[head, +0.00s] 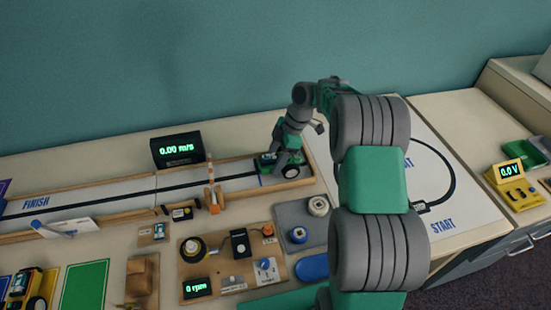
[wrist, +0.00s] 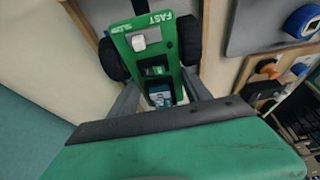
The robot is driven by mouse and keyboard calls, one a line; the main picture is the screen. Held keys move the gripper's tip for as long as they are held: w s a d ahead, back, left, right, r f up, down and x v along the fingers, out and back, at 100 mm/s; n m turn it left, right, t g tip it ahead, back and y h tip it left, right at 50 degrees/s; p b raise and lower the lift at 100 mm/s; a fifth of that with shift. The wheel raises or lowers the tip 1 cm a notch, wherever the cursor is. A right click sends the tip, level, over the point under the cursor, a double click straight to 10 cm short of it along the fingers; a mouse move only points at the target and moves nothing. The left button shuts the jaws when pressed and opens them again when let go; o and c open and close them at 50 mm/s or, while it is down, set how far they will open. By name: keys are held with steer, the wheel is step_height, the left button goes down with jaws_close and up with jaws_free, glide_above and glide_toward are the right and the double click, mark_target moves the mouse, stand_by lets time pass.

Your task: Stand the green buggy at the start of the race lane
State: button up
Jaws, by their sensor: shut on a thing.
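The green buggy (wrist: 152,50), with black wheels and the word FAST on one end, shows in the wrist view between the fingers of my gripper (wrist: 160,98), which is shut on it. In the head view the buggy (head: 266,160) is at the right end of the race lane (head: 218,183), inside its wooden borders. My gripper (head: 284,155) is over it from above and hides part of its body. The wheels look at or close to the lane surface; I cannot tell whether they touch it.
A black speed display (head: 178,149) reading 0.00 m/s stands behind the lane. An orange-and-wood gate post (head: 211,186) stands at the lane left of the buggy. A grey tray (head: 305,222) with tape rolls and a motor board (head: 232,258) lie in front. The lane towards FINISH (head: 36,203) is mostly clear.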

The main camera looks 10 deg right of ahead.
steer(key=o, duration=1.2)
